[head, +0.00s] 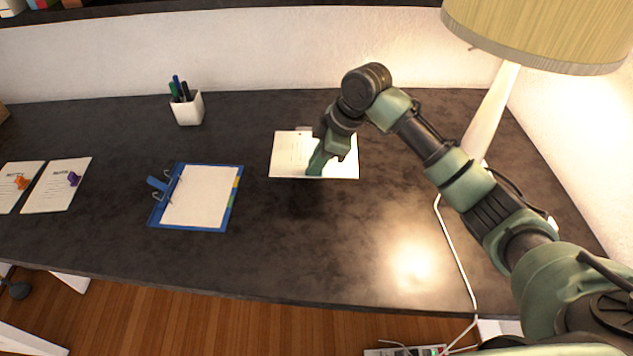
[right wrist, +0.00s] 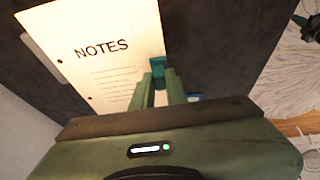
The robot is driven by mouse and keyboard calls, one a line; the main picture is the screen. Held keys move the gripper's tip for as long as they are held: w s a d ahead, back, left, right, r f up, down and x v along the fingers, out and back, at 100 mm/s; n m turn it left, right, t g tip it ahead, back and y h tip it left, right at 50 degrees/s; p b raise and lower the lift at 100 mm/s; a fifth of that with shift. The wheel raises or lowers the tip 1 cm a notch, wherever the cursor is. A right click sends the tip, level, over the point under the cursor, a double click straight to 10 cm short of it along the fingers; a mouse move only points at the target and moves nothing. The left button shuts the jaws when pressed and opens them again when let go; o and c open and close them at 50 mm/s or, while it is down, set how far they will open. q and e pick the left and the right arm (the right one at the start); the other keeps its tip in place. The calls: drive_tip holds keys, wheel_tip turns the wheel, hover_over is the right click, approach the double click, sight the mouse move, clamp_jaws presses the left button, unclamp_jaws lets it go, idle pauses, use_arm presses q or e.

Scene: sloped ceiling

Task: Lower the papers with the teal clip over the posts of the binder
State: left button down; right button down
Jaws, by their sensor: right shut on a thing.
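The papers (head: 290,150), white sheets headed NOTES, are right of the binder in the head view. Holes show along one edge in the right wrist view (right wrist: 95,45). My right gripper (head: 318,163) is shut on the teal clip (right wrist: 157,68) at the papers' edge. A shadow beneath them suggests they are held above the desk. The blue binder (head: 231,214) lies open with white sheets and coloured tabs inside. Its metal posts (head: 170,176) stand along its left side, beside a blue lever. My gripper hides part of the papers. My left gripper is out of view.
A white pen cup (head: 188,111) stands behind the binder. Two note sheets with orange and purple clips (head: 57,185) lie at far left. A lamp (head: 490,115) and its cord are at right. The dark desk (head: 260,260) is clear between binder and papers.

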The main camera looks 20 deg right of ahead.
wheel_tip(320, 180, up, 8)
drive_tip(key=shift+f, duration=0.1)
drive_tip(key=shift+r+p, duration=0.3)
drive_tip(key=shift+r, duration=0.45)
wheel_tip(320, 180, up, 3)
drive_tip(key=p, duration=0.4)
drive_tip(key=shift+f, duration=0.1)
